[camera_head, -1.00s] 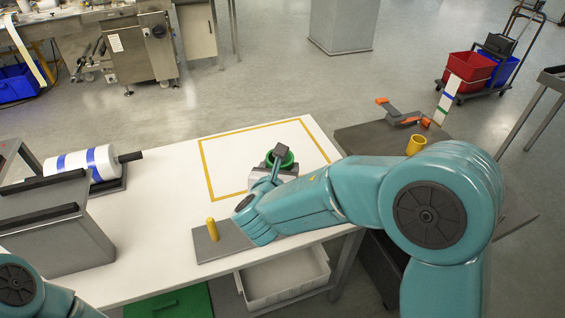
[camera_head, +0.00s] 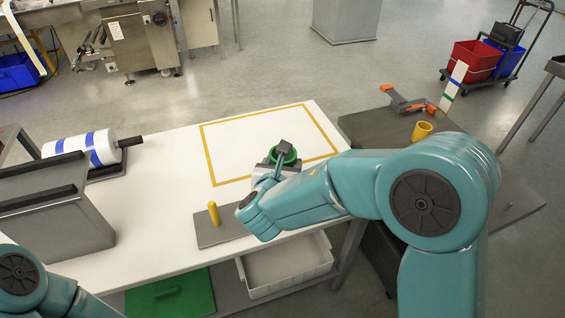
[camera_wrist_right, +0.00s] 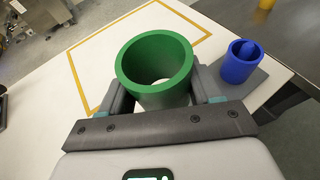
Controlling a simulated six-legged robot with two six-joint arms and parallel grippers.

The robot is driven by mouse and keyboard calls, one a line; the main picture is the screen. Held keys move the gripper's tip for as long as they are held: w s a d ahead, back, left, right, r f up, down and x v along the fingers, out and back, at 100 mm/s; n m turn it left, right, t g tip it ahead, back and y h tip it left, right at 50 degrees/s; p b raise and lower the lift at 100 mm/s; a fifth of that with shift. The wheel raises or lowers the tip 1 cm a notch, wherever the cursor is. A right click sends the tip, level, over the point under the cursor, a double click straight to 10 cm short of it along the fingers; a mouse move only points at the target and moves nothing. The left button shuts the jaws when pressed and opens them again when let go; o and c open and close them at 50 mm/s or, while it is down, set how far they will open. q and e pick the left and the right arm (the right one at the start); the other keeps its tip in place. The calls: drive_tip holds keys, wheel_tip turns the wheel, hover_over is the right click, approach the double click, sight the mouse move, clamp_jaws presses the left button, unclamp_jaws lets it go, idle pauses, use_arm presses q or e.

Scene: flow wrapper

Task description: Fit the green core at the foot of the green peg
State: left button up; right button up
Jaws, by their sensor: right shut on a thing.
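The green core (camera_head: 286,152) is a short, thick-walled ring. My right gripper (camera_head: 281,160) is shut on it above the white table. In the right wrist view the core (camera_wrist_right: 155,65) sits between the two fingers of the gripper (camera_wrist_right: 162,92), its open bore facing up toward the camera. The green peg does not show in either view. A grey plate (camera_head: 215,236) with an upright yellow peg (camera_head: 214,214) shows beside my right forearm, which hides the rest of it. My left gripper is out of view.
A blue core (camera_wrist_right: 238,62) stands around a blue peg on the plate in the right wrist view. A yellow core (camera_head: 421,131) stands on the dark side table (camera_head: 365,128). A striped roll (camera_head: 85,149) lies at the left. The yellow-outlined area (camera_head: 205,150) is mostly clear.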

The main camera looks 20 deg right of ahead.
wheel_tip(320, 180, down, 2)
drive_tip(key=shift+f+b, duration=0.1)
drive_tip(key=shift+b, duration=0.5)
wheel_tip(320, 180, down, 6)
drive_tip(key=b, duration=0.6)
drive_tip(key=o, duration=1.1)
drive_tip(key=shift+s+a, duration=0.1)
drive_tip(key=p+v, duration=0.1)
drive_tip(key=v, duration=1.5)
drive_tip(key=shift+s+r, duration=0.1)
drive_tip(key=shift+r, duration=0.1)
